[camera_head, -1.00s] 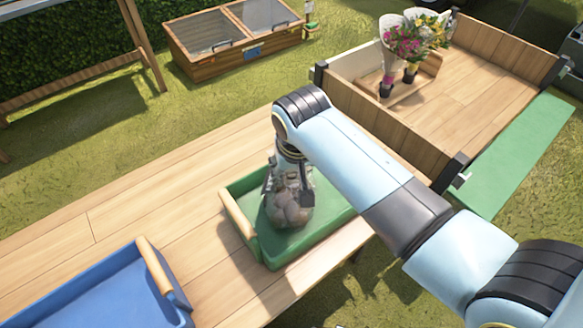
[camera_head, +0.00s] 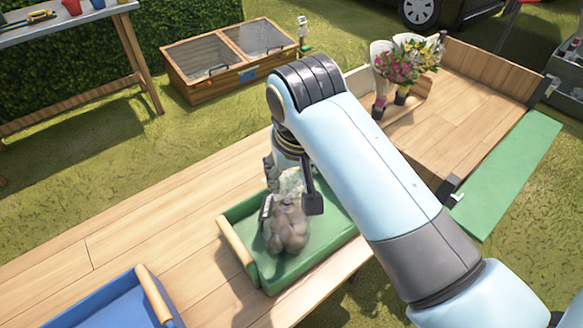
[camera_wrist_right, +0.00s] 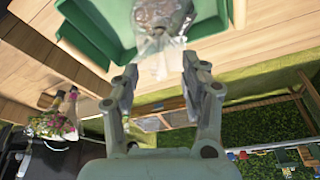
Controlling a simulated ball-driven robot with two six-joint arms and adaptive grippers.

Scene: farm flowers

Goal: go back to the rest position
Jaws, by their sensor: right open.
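My right gripper (camera_head: 290,198) is open above the green tray (camera_head: 335,232) on the wooden table. A clear bag with brown, lumpy contents (camera_head: 287,230) rests in the tray, just below the fingers in the head view. In the right wrist view, the open fingers (camera_wrist_right: 160,78) stand apart with a gap between them. The clear top of the bag (camera_wrist_right: 160,48) lies beyond their tips, and the green tray (camera_wrist_right: 208,18) is around it. My forearm hides part of the tray's right side. My left gripper is not in view.
A blue tray (camera_head: 98,308) lies at the table's near left. A wooden cart bed (camera_head: 455,125) at the back right holds wrapped flowers (camera_head: 400,65). A cold frame (camera_head: 215,85) stands on the grass. The table's left part is bare.

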